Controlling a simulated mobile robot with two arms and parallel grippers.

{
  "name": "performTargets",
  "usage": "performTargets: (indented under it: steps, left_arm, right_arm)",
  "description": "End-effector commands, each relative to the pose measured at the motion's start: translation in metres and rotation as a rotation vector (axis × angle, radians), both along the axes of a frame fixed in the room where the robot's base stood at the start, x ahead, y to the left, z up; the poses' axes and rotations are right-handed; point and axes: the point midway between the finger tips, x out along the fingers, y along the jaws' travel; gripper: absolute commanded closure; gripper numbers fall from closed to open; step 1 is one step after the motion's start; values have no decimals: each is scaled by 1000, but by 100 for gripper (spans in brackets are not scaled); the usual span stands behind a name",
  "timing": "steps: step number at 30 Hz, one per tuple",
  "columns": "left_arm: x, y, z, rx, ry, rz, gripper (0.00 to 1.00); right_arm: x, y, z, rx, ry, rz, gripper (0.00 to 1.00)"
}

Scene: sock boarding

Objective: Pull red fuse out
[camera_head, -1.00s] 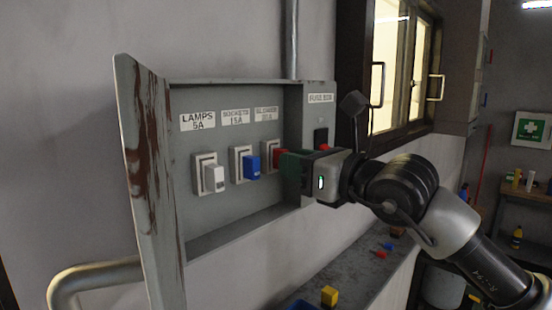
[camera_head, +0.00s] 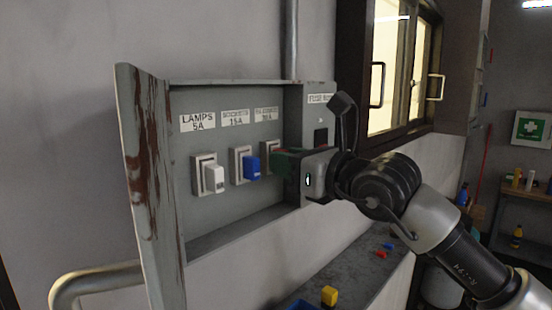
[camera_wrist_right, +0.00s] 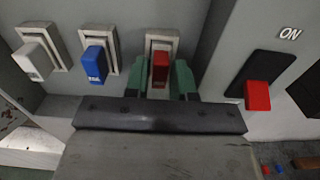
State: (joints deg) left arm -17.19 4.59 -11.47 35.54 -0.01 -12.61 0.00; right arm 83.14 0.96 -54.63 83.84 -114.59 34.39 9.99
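The red fuse (camera_wrist_right: 160,68) sits in the rightmost of three sockets in the grey fuse box (camera_head: 240,219). In the head view it is mostly hidden behind the fingers. My right gripper (camera_wrist_right: 162,82) has its green fingers on either side of the red fuse, close to it. I cannot tell whether they touch it. In the head view the right gripper (camera_head: 283,162) reaches into the box from the right. My left gripper is not in view.
The blue fuse (camera_head: 251,167) and white fuse (camera_head: 214,179) sit in the sockets to the left. A red switch lever (camera_wrist_right: 257,96) is close on the right. The rusty door (camera_head: 150,185) stands open at left. A shelf (camera_head: 345,290) with small coloured parts lies below.

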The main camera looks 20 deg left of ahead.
Motion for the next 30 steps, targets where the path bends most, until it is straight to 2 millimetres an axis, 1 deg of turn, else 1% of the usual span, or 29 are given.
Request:
performTargets:
  steps: [15,30]
  left_arm:
    - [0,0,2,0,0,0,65]
    - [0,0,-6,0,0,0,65]
  right_arm:
    - [4,10,0,0,0,0,76]
    - [3,8,-1,0,0,-1,76]
